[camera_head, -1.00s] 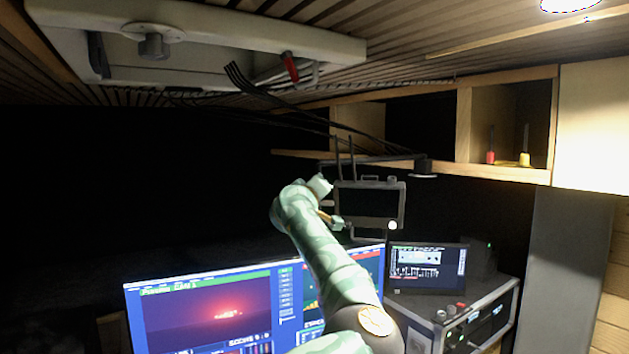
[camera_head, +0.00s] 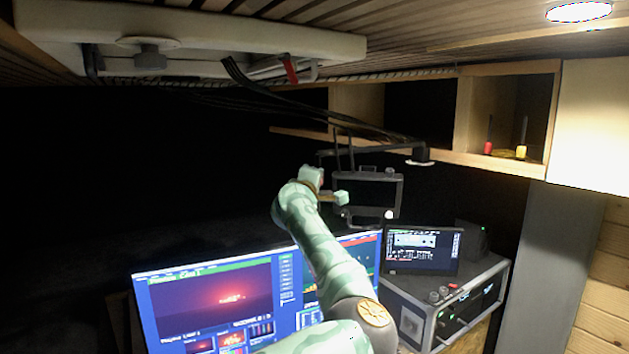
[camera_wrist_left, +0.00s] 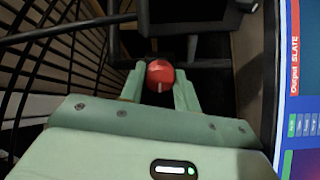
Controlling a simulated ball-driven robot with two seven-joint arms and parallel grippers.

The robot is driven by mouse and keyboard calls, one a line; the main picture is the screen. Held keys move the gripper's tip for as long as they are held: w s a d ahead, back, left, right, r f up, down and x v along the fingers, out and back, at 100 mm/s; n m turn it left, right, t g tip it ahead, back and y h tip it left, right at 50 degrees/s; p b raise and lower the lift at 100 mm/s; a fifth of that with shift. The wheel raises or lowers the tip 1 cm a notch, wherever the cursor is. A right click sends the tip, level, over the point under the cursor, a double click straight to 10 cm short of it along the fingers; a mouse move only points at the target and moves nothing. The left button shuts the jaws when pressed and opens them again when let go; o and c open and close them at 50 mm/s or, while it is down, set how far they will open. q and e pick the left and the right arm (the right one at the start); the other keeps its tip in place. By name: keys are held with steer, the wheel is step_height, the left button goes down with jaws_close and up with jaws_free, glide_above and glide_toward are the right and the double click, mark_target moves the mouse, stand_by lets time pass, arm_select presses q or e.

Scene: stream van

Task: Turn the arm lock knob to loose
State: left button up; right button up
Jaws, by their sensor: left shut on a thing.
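The arm lock knob, a round red knob with a pale line on it (camera_wrist_left: 159,73), sits between my left gripper's fingertips in the left wrist view. My left gripper (camera_wrist_left: 160,84) is shut on it, with one pale green finger on each side. Dark bars of the arm show just behind the knob. In the head view, my left gripper (camera_head: 326,189) is beside the small dark monitor on the arm (camera_head: 368,196). The knob cannot be made out there. My right gripper is not in view.
A large lit screen (camera_head: 215,300) stands below and left of my forearm. A rack case (camera_head: 420,295) with a small display (camera_head: 422,250) stands to the right. Black cables (camera_head: 300,108) hang from the ceiling unit (camera_head: 200,30). A wooden shelf (camera_head: 490,160) is behind.

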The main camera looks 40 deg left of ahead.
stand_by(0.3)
arm_select(q)
steer(key=o, duration=1)
steer(key=shift+s+a, duration=0.1)
steer(key=shift+s, duration=0.05)
steer(key=shift+b+v, duration=2.4)
steer(key=shift+v, duration=5.75)
